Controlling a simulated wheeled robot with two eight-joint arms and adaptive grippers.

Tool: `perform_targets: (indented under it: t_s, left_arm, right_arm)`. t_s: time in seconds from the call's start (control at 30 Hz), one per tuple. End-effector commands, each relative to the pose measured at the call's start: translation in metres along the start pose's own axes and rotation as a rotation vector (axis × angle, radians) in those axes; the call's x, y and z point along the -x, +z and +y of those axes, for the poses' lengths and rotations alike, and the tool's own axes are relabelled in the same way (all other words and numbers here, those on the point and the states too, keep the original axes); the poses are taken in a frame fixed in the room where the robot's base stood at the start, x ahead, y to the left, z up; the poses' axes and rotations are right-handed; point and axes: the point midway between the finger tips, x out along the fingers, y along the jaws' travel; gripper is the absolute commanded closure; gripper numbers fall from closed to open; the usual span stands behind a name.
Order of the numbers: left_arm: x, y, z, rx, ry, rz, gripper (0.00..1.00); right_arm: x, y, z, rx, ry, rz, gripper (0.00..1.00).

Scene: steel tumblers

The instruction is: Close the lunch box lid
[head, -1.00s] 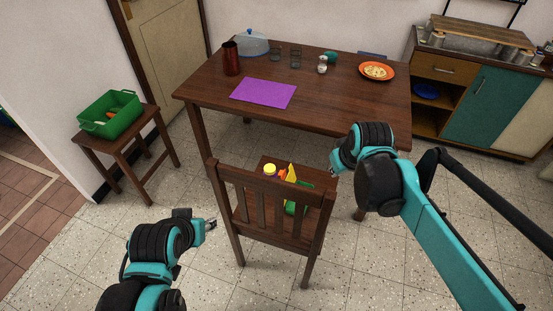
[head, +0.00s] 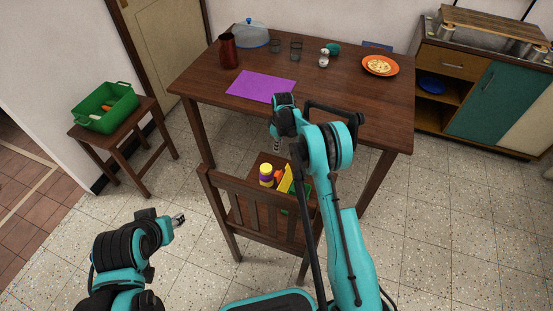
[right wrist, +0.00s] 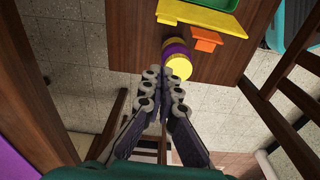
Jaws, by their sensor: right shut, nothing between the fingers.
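The lunch box is on the seat of the wooden chair. Its green body (head: 300,187) is partly hidden by my right arm in the head view, and its yellow lid (head: 285,178) stands raised. In the right wrist view the lid (right wrist: 205,17) shows at the top with an orange tab (right wrist: 206,40) and part of the green body (right wrist: 212,3). My right gripper (head: 276,150) is shut and empty above the chair seat, apart from the lid. Its fingertips (right wrist: 163,72) appear close to the jar in the wrist view. My left gripper (head: 180,219) is low at the left, away from the chair.
A purple-and-yellow jar (head: 266,175) stands beside the lunch box. The chair back (head: 260,207) is on the near side, the table (head: 340,100) beyond. A purple mat (head: 262,86) lies on the table. A green basket (head: 105,106) sits on a stool at left.

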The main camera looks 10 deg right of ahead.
Motion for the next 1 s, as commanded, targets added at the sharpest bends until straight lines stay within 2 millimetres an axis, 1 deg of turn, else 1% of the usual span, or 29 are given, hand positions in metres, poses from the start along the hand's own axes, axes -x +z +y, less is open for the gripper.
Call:
perform_targets:
  t_s: [0.03,0.17,0.27,0.5,0.63,0.67,0.7,0.8,0.9,1.0]
  left_arm:
    - [0.0,0.0,0.0,0.0,0.0,0.0,0.6]
    - [-0.003,0.002,0.0,0.0,0.0,0.0,0.6]
    - [-0.008,0.006,0.0,0.0,0.0,0.0,0.6]
    - [-0.026,0.019,0.0,0.0,0.0,0.0,0.6]
    - [-0.034,0.025,0.0,0.0,0.0,0.0,0.6]
    - [-0.036,0.026,0.0,0.0,0.0,0.0,0.6]
    - [-0.038,0.027,0.0,0.0,0.0,0.0,0.6]
    - [-0.041,0.03,0.0,0.0,0.0,0.0,0.6]
    - [-0.043,0.031,0.0,0.0,0.0,0.0,0.6]
    - [-0.044,0.032,0.0,0.0,0.0,0.0,0.6]
  right_arm:
    - [-0.006,0.0,0.001,0.006,-0.003,-0.002,1.0]
    - [-0.018,0.0,0.001,0.011,-0.006,-0.003,1.0]
    - [-0.033,0.0,0.001,0.011,-0.005,-0.003,1.0]
    - [-0.085,0.0,0.0,0.01,-0.005,-0.002,1.0]
    - [-0.111,0.0,0.0,0.01,-0.005,-0.002,1.0]
    - [-0.113,0.003,0.001,0.008,-0.004,-0.002,1.0]
    - [-0.106,0.011,0.001,0.006,-0.004,-0.002,1.0]
    - [-0.101,0.024,0.001,0.007,-0.005,-0.002,1.0]
    - [-0.097,0.033,0.001,0.008,-0.005,-0.002,1.0]
    - [-0.095,0.037,0.001,0.008,-0.005,-0.002,1.0]
